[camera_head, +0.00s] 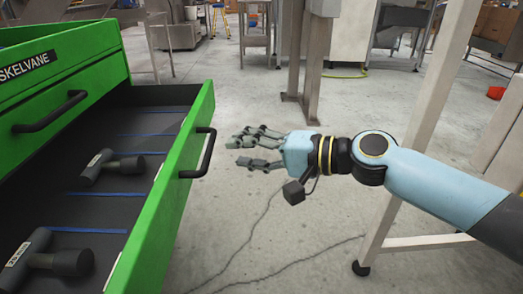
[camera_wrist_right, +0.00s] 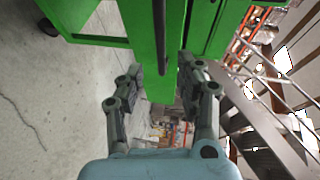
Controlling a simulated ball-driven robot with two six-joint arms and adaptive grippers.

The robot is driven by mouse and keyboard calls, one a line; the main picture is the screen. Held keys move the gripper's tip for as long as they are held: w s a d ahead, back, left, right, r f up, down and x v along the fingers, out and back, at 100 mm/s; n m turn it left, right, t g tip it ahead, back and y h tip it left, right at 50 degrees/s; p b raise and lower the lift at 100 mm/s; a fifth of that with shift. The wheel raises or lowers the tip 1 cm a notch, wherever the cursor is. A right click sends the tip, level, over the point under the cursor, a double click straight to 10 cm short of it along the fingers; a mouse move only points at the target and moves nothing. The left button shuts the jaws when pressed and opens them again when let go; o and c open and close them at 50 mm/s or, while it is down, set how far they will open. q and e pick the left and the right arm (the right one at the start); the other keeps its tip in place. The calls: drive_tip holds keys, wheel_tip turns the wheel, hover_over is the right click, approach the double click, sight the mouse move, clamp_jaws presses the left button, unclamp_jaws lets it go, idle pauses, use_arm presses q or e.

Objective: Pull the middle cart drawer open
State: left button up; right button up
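The green cart (camera_head: 60,62) stands at the left in the head view. One drawer (camera_head: 168,200) is pulled well out, below a closed front that has its own black handle (camera_head: 50,112). I cannot tell from the view whether drawers lie below it. The open drawer's black handle (camera_head: 206,155) sticks out from its front. My right gripper (camera_head: 238,151) is open and empty, just right of that handle with a small gap. In the wrist view, its fingers (camera_wrist_right: 162,75) are spread, with the dark handle bar (camera_wrist_right: 159,35) lined up between them. My left gripper is not in view.
Mallets (camera_head: 108,166) lie in the open drawer between blue strips. A pale metal frame leg (camera_head: 420,110) stands behind my right forearm. A metal post (camera_head: 312,60) stands farther back. The concrete floor (camera_head: 260,230) right of the drawer is clear apart from cracks.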

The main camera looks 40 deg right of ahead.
drive_tip(key=shift+v, duration=1.9)
